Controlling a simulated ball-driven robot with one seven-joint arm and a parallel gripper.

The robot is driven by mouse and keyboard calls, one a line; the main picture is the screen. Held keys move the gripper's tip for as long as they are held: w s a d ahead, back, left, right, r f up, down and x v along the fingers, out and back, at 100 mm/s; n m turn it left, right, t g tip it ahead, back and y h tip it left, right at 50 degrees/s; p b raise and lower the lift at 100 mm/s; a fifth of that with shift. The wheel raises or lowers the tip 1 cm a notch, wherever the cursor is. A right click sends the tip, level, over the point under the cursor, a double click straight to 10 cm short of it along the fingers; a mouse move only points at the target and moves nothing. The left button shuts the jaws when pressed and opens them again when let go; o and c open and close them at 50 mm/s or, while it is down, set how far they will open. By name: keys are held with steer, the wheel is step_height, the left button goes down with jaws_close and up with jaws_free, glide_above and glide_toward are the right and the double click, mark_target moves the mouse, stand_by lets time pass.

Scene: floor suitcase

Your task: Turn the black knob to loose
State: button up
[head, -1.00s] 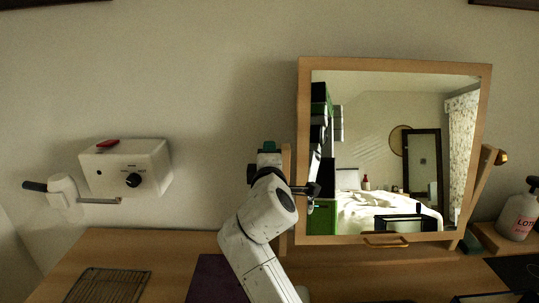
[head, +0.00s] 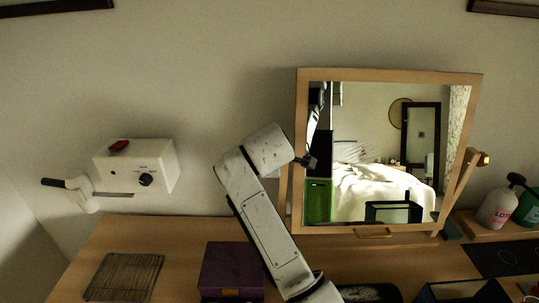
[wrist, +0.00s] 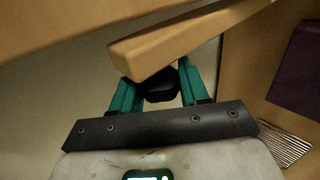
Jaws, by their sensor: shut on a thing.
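A black knob (wrist: 160,84) shows in the wrist view, just beneath the end of a wooden bar (wrist: 165,48). My gripper (wrist: 158,78) has its green fingers on both sides of the knob and is shut on it. In the head view my arm reaches to the left side of the wood-framed mirror (head: 388,76). The knob's marking and angle cannot be read.
A white wall box (head: 115,173) with a black dial (head: 146,180) is at the left. A wire rack (head: 125,277) and a purple box (head: 230,268) lie on the wooden table (head: 180,250). Bottles (head: 498,210) and a brass knob (head: 483,159) are at the right.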

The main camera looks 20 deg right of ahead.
steer(key=g+y, duration=0.1)
steer(key=g, duration=0.4)
steer(key=shift+w+a+r+y, duration=0.1)
steer(key=shift+a+y, duration=0.05)
steer(key=shift+y, duration=0.25)
steer(key=shift+g+y, duration=0.5)
steer(key=shift+g, duration=1.7)
steer(key=o, duration=1)
steer(key=shift+a, duration=0.1)
steer(key=shift+r, duration=0.15)
step_height(320, 180, up, 10)
steer(key=shift+r+b, duration=0.1)
steer(key=shift+b, duration=1.05)
